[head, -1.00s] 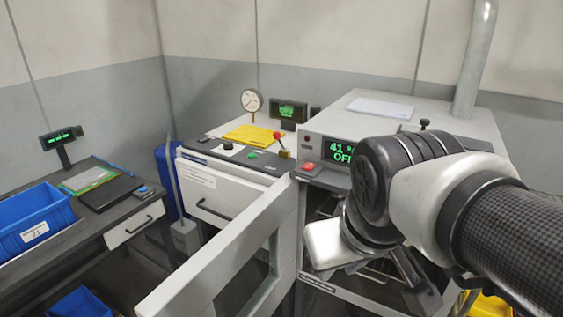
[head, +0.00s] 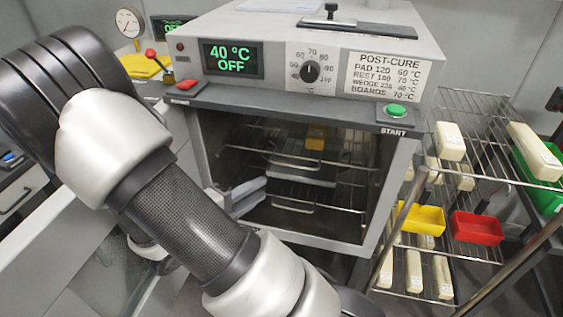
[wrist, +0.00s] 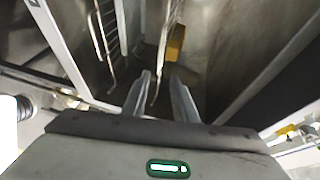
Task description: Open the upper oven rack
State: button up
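The oven (head: 300,85) stands open in the head view, its display reading 40 °C OFF. The upper oven rack (head: 245,149) is a wire shelf inside the chamber, with a loop handle (head: 296,163) at its front and a yellow block (head: 316,138) farther back. A lower rack (head: 335,202) with a similar handle (head: 292,207) lies below. My gripper (head: 262,191) is at the left of the oven mouth, below the upper rack's level. In the wrist view my gripper (wrist: 160,85) has its fingers apart. A thin rod shows between them; whether it touches is unclear.
The open oven door (head: 110,265) extends to the left, partly behind my arm. A wire shelf (head: 480,105) with pale blocks, a yellow bin (head: 420,217) and a red bin (head: 477,227) stands close on the right. The START button (head: 396,110) is on the front ledge.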

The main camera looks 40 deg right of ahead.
aim_at(295, 166)
jog(key=shift+n, duration=0.3)
jog(key=b+x, duration=0.1)
jog(key=x, duration=0.7)
jog(key=b+x, duration=0.2)
jog(key=x, duration=0.7)
jog(key=shift+w+d+f, duration=0.1)
jog(key=shift+w+f, duration=0.15)
jog(key=shift+w, duration=0.05)
jog(key=shift+c, duration=0.4)
jog(key=shift+f, duration=0.1)
grip_shut()
